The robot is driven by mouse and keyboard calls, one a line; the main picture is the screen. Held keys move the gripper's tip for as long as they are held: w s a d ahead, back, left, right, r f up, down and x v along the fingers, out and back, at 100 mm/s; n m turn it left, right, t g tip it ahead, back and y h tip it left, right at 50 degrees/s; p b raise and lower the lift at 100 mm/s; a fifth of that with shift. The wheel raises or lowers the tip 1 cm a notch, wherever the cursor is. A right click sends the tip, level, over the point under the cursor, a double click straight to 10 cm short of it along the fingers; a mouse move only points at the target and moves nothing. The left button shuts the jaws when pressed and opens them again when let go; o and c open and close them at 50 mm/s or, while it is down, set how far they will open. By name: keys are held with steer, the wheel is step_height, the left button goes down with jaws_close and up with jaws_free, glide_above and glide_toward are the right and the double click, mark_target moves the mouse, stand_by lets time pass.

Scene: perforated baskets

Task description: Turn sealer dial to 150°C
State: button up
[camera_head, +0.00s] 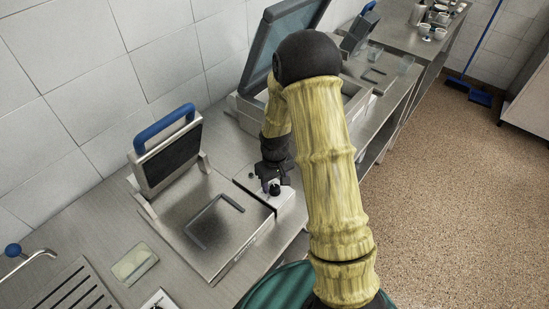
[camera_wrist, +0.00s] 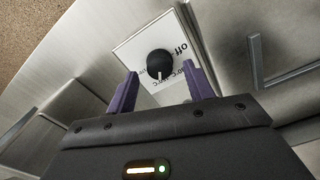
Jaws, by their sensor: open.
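In the wrist view the black dial (camera_wrist: 160,63) is a round knob with a pale pointer line aimed toward the bottom of the picture. It sits on a white label plate (camera_wrist: 128,50) printed with "off" and temperature marks, partly hidden and too small to read. My gripper (camera_wrist: 158,71) is open, its two purple fingers apart, with the dial between and just beyond their tips. I cannot tell whether they touch it. In the head view my gripper (camera_head: 272,178) is right above the dial (camera_head: 274,189) on the control panel of the sealer (camera_head: 215,228), with its lid raised.
The sealer's raised lid has a blue handle (camera_head: 165,124). A sponge-like block in a clear dish (camera_head: 134,264) and a sink drainer (camera_head: 75,290) are at lower left.

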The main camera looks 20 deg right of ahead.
mark_target(275, 187)
step_height(275, 187, up, 16)
steer(key=b, duration=0.2)
steer(key=shift+s+f, duration=0.1)
stand_by(0.5)
steer(key=s+m+t, duration=0.2)
steer(key=s+m, duration=0.1)
steer(key=s, duration=1.1)
steer(key=shift+s+d+f+t, duration=0.15)
steer(key=shift+s+f+t, duration=0.15)
steer(key=shift+f, duration=0.1)
